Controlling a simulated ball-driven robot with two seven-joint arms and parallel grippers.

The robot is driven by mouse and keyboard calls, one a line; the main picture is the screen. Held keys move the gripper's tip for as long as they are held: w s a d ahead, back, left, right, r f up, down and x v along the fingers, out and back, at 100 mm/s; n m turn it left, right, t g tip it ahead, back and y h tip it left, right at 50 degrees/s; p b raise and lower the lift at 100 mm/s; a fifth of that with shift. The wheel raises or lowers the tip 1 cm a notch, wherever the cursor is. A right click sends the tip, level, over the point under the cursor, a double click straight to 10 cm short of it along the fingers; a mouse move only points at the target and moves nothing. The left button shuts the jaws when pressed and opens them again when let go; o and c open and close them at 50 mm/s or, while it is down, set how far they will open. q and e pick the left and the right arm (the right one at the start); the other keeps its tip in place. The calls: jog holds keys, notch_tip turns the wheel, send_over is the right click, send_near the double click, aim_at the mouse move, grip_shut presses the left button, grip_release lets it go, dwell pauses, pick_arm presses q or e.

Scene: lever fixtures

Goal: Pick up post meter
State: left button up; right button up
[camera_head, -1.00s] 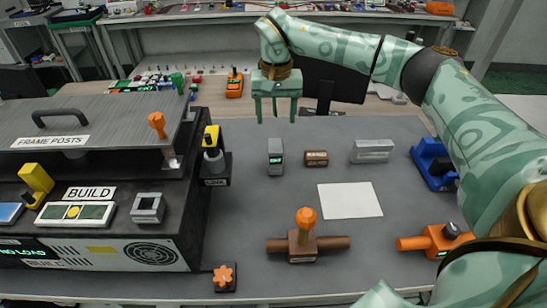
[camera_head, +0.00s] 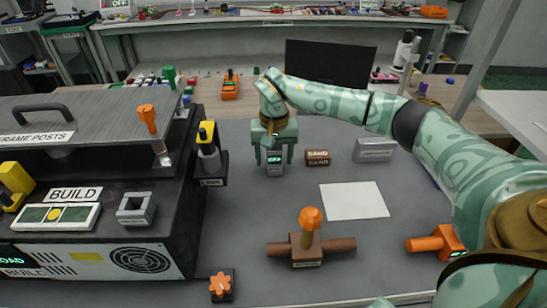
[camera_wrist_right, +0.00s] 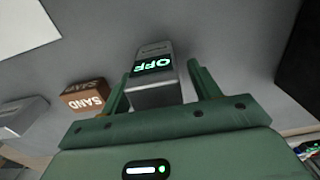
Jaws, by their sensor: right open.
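The post meter (camera_head: 275,164) looks like a small grey block with a lit green display, standing on the grey mat. It also shows in the right wrist view (camera_wrist_right: 154,75), where its display reads "OFF" upside down. My right gripper (camera_head: 274,160) is open and lowered at the meter, with one finger on each side of it. In the right wrist view the fingers (camera_wrist_right: 160,88) flank the meter, and gaps seem to remain. My left gripper is not in view.
A brown SAND block (camera_head: 317,157) stands just right of the meter, and a grey block (camera_head: 374,150) further right. The dark machine (camera_head: 195,240) fills the left. A white sheet (camera_head: 354,200) and an orange-knobbed fixture (camera_head: 309,240) lie nearer.

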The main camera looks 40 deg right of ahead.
jog(key=shift+r, duration=0.1)
jog(key=c, duration=1.3)
